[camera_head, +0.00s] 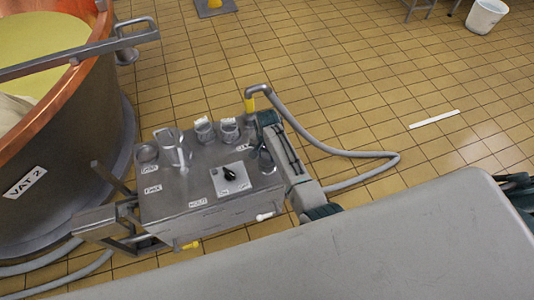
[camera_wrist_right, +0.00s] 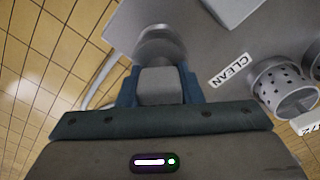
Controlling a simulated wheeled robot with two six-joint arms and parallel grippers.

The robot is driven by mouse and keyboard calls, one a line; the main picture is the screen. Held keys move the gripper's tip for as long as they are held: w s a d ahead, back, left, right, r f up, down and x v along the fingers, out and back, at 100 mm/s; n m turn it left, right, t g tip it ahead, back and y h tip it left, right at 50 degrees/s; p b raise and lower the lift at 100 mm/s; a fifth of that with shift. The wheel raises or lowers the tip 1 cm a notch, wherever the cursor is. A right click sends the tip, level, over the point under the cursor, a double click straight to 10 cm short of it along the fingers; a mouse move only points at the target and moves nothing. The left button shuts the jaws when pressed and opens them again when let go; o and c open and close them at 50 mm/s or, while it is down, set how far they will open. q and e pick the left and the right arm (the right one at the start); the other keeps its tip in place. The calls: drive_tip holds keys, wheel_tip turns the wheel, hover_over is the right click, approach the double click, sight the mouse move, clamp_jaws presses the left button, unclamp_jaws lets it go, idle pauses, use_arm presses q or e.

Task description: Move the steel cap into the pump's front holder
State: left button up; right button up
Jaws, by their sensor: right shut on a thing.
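My right gripper (camera_head: 264,148) is above the right side of the steel pump cart (camera_head: 210,180). In the right wrist view its blue fingers (camera_wrist_right: 160,90) are shut on the light grey grip of the steel cap (camera_wrist_right: 160,42). The cap's round part points away from the hand, over the cart's edge region. In the head view the cap is too small and dark to make out clearly. A round steel holder (camera_head: 147,152) stands at the cart top's left side, above small labels I cannot read. I cannot tell which holder is the front one. My left gripper is not in view.
Two perforated steel cups (camera_head: 217,131) stand along the back, beside a steel jug (camera_head: 175,149). A switch panel (camera_head: 231,178) is mid-top. A grey hose (camera_head: 340,152) loops at right. The copper vat (camera_head: 70,130) is at left. A grey surface (camera_head: 400,245) fills the lower right.

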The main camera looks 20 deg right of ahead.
drive_tip(key=shift+f, duration=0.5)
idle(0.5)
drive_tip(key=o, duration=1.2)
drive_tip(key=shift+c, duration=0.2)
wheel_tip(320, 180, up, 11)
drive_tip(key=shift+f, duration=0.1)
drive_tip(key=shift+s, duration=0.1)
